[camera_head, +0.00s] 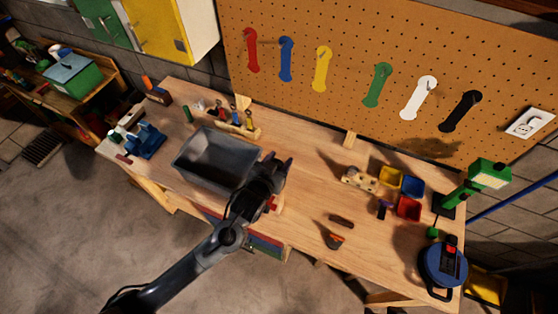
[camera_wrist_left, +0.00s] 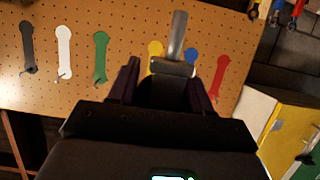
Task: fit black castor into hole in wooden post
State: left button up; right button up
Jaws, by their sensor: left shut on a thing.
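My left gripper (camera_head: 280,165) is above the workbench, just right of the grey bin. It is shut on the black castor. In the left wrist view the castor's grey metal stem (camera_wrist_left: 178,38) sticks out beyond the two dark fingers (camera_wrist_left: 172,85), with a grey collar at its base. The castor's dark body is hard to tell from the gripper. A pale wooden piece with dark spots (camera_head: 358,179), perhaps the wooden post, lies on the bench right of the gripper and apart from it. I cannot make out its hole clearly. My right gripper is not in view.
The grey bin (camera_head: 190,174) stands left of the gripper on the workbench (camera_head: 290,225). Yellow, blue and red (camera_head: 409,208) small bins sit to the right, near a green lamp (camera_head: 488,175) and a blue round tool (camera_head: 436,268). An orange-and-black tool (camera_head: 333,241) lies near the front. The pegboard (camera_head: 400,50) rises behind.

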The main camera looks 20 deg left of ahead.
pick_arm(q)
jog(key=shift+f+b, duration=1.45)
jog(key=shift+f, duration=1.4)
jog(key=shift+f+b, duration=0.55)
jog(key=shift+f, duration=0.8)
jog(key=shift+f, duration=0.45)
jog(key=shift+f+b, duration=0.35)
jog(key=shift+b, duration=0.05)
jog(key=shift+f, duration=0.2)
jog(key=o, duration=1.2)
